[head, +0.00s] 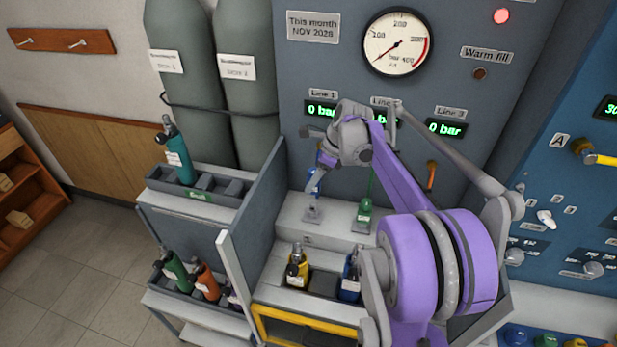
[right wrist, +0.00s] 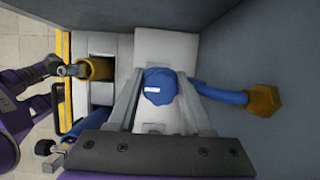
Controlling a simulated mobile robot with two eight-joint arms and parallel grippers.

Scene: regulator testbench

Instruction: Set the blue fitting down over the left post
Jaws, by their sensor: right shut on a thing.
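The blue fitting (right wrist: 159,87) is between the two fingers of my right gripper (right wrist: 160,103), which is shut on it. In the head view a small blue part of the fitting (head: 313,183) shows below my right gripper (head: 320,172). It is directly above the grey base of the left post (head: 312,213), at the back of the light bench. The gripper and fitting hide most of the post, and I cannot tell whether the fitting is around it. A blue hose (right wrist: 222,96) runs from the fitting to a brass connector (right wrist: 264,100) on the panel.
A green fitting (head: 365,208) stands on the middle post, just right. An orange hose end (head: 432,175) hangs farther right. A yellow bottle (head: 297,268) and a blue bottle (head: 350,282) stand in front. A grey partition (head: 262,205) rises on the left. The gauge panel is close behind.

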